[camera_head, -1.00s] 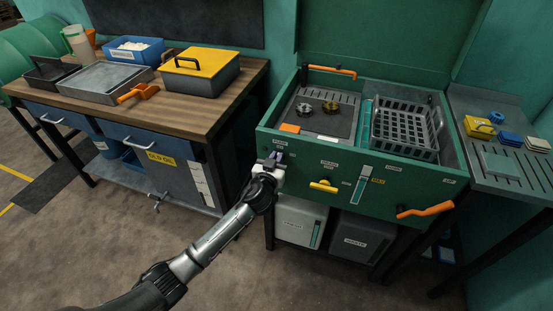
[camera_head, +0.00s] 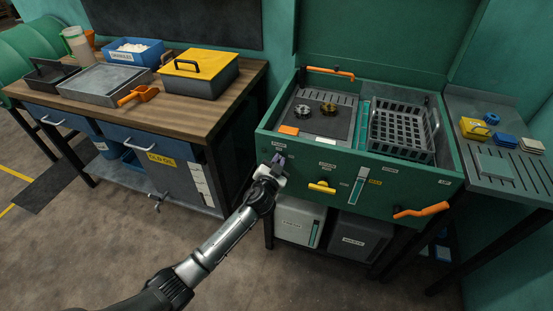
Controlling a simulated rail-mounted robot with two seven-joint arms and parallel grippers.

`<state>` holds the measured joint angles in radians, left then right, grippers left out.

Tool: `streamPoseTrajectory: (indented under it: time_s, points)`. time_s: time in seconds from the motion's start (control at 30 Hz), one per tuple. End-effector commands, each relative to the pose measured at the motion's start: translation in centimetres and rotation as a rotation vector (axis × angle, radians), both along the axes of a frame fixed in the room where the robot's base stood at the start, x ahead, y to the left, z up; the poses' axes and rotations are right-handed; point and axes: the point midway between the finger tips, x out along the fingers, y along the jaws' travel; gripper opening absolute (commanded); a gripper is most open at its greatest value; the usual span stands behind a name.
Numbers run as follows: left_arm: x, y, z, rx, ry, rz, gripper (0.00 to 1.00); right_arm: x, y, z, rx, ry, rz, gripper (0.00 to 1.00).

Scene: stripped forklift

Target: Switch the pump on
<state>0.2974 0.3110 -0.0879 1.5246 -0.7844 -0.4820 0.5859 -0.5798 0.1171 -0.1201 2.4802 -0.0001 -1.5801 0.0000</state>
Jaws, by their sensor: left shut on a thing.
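The green parts washer has a front panel (camera_head: 330,207) with small labels, a yellow handle (camera_head: 322,187) and a level gauge (camera_head: 360,185). My left gripper (camera_head: 277,165) is at the upper left of this panel. It is shut on a small purplish-grey switch knob (camera_head: 280,158), mostly hidden by the fingers. My right gripper is not in view.
The open washer basin holds a black basket (camera_head: 402,130) and two small metal parts (camera_head: 315,109). An orange crank handle (camera_head: 421,210) sticks out at the lower right. A workbench (camera_head: 222,103) with trays stands left. Two canisters (camera_head: 298,221) (camera_head: 358,238) stand below the washer.

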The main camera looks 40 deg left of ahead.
Motion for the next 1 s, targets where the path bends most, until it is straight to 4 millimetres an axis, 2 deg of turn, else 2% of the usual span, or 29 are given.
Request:
streamPoseTrajectory:
  time_s: [0.5, 1.0]
  points:
    - [0.2, -0.6, -0.3, 0.440, 0.164, 0.000, 0.00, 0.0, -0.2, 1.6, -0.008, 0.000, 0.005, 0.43]
    - [0.3, -0.7, -0.7, 0.676, 0.252, 0.000, 0.00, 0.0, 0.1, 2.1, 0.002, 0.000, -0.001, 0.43]
